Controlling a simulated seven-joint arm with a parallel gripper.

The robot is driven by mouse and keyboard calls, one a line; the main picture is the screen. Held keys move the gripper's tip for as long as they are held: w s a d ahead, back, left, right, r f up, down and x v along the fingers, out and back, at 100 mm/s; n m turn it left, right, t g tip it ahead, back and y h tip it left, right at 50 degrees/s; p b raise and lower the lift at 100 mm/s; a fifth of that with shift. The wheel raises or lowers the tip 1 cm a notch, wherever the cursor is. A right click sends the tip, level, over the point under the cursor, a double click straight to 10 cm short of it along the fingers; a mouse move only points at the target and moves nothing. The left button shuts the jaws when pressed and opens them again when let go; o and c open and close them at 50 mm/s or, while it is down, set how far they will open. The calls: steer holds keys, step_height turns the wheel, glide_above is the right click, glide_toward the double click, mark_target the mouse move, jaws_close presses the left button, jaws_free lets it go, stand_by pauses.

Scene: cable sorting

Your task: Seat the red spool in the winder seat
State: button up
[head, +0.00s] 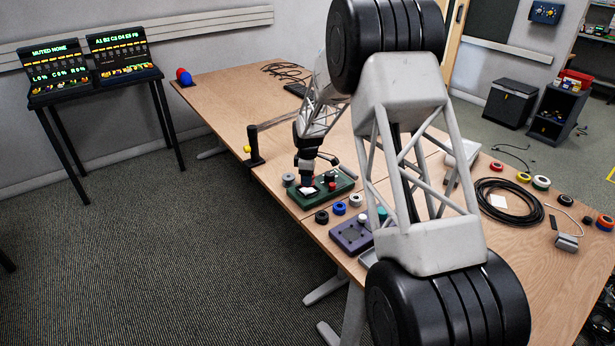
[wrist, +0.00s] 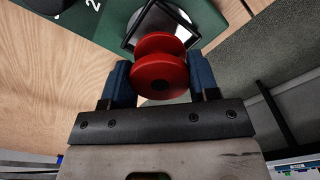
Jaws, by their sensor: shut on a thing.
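The red spool (wrist: 160,72) is held between the two blue fingers of my gripper (wrist: 160,84) in the wrist view. The spool is over a dark-framed square with a pale, shiny inside (wrist: 133,28) on a green board (wrist: 110,32). I cannot tell whether the spool touches it, or whether this square is the winder seat. In the head view my gripper (head: 306,180) is low over the left part of the green board (head: 323,201), beside a pale square patch. The held spool cannot be made out there. A small red piece (head: 332,181) stands on the board.
A black spool (head: 321,217), a blue spool (head: 339,208) and a pale spool (head: 355,200) line the board's near side. A purple block (head: 350,236) is to the right. A black cable coil (head: 482,208) lies farther right. The table's left edge is close to the board.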

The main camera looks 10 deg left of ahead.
steer(key=shift+f, duration=1.35)
stand_by(0.9)
steer(key=o, duration=1.3)
steer(key=shift+r, duration=0.1)
steer(key=shift+r, duration=3.4)
